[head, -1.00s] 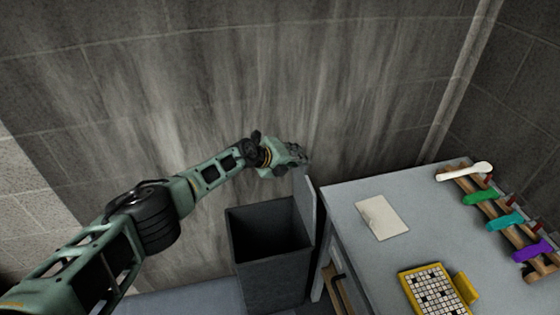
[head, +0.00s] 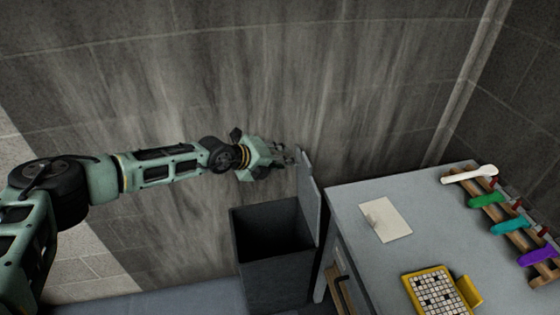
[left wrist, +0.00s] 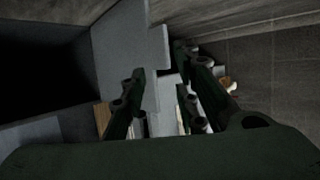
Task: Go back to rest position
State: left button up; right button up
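My left arm reaches in from the left in the head view, its green gripper (head: 290,158) above the back of a grey bin. The lid also shows in the left wrist view (left wrist: 120,50), beside the dark bin opening. My right gripper is in neither view.
A grey table (head: 350,210) stands right of the bin. It carries a white sheet (head: 392,222), a yellow-framed mosaic panel (head: 438,292) and a wooden rack (head: 520,238) with coloured-handled tools. A stained wall (head: 200,70) rises behind the arm.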

pick_arm(q)
jog(key=shift+s+a+r, duration=0.15)
jog(key=shift+s+r, duration=0.05)
jog(key=shift+s, duration=0.05)
dwell(0.3)
